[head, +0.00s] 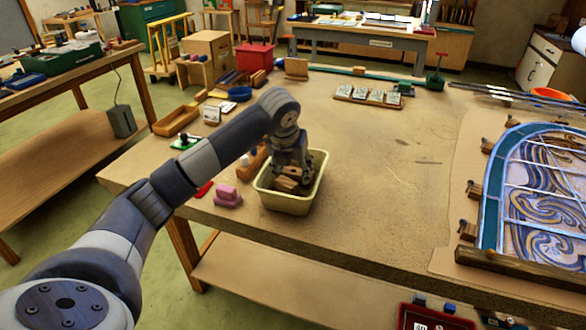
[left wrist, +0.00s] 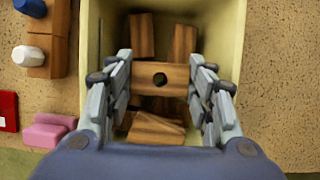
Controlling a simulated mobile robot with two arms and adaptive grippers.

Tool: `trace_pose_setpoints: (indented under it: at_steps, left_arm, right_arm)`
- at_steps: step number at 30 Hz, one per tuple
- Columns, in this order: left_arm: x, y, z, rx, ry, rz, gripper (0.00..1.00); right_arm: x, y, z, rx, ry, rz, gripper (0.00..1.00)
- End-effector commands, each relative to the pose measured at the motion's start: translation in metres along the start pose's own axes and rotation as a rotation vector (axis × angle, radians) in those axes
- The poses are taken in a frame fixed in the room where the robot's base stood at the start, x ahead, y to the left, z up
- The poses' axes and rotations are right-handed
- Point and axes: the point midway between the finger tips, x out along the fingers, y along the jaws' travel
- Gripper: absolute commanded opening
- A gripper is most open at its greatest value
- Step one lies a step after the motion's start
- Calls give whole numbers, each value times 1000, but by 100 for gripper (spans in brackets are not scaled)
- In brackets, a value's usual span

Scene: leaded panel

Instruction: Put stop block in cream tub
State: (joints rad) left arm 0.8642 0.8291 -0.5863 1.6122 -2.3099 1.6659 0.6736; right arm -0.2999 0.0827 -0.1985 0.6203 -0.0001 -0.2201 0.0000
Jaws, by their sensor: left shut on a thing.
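The cream tub (head: 287,205) stands on the workbench near its front left edge; its wall also shows in the left wrist view (left wrist: 236,50). My left gripper (head: 291,172) points down into the tub. In the left wrist view its fingers (left wrist: 160,62) are shut on a wooden stop block (left wrist: 177,80) with a dark round hole, held crosswise between them inside the tub. Several other wooden blocks (left wrist: 142,36) lie below and around it in the tub. Whether the held block touches them I cannot tell. My right gripper is not in view.
A pink block (head: 228,196) sits left of the tub. A wooden piece with white and blue knobs (left wrist: 46,50) lies close to the tub's left side. The leaded panel (head: 545,190) is at the right, with small wooden blocks along its edge. The bench middle is clear.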

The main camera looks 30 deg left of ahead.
Motion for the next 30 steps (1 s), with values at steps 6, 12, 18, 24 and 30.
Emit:
trace_pose_setpoints:
  at_steps: [6,12,18,24,30]
  left_arm:
    - [0,0,0,0,0,0,58]
    - [0,0,0,0,0,0,73]
    - [0,0,0,0,0,1,73]
    - [0,0,0,0,0,1,73]
    - [-2,0,1,0,0,0,73]
  right_arm:
    - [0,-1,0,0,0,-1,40]
    - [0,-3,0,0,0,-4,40]
    - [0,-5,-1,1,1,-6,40]
    - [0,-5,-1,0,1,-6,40]
    - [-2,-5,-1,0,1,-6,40]
